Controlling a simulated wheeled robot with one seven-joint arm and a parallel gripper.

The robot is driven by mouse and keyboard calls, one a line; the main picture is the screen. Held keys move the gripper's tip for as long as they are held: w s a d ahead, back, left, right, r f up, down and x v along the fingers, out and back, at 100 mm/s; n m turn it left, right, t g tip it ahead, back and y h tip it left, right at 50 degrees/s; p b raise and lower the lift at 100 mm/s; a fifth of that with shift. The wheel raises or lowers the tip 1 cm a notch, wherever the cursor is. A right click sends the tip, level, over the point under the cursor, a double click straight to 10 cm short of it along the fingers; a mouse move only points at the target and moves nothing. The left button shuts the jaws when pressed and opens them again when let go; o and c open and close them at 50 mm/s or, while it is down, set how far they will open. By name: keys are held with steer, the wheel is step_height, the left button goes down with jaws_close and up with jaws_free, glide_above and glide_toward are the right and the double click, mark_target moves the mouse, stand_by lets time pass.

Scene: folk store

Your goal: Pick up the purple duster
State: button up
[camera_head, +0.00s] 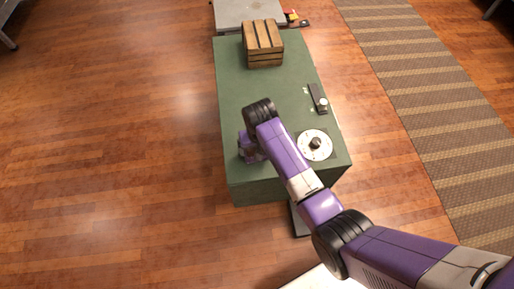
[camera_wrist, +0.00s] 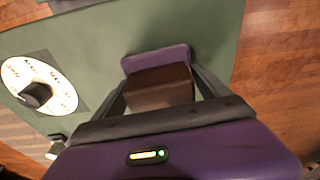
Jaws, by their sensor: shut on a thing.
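The purple duster (camera_wrist: 150,60) shows in the wrist view on or just above the green table; I cannot tell which. It has a purple base and a dark brown block on top. My gripper (camera_wrist: 160,84) is shut on the brown block, with one finger on each side. In the head view my gripper is at the near left part of the table, largely hidden by my arm, and I cannot make out the duster clearly there.
The green table (camera_head: 260,95) carries a wooden crate (camera_head: 263,44) at the far end. A white round dial (camera_head: 315,146) lies right of my arm, also in the wrist view (camera_wrist: 62,88). A dark device (camera_head: 318,98) lies at the right edge. The table's middle is clear.

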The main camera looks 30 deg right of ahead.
steer(key=shift+r, duration=0.1)
step_height(320, 180, up, 20)
steer(key=p, duration=0.6)
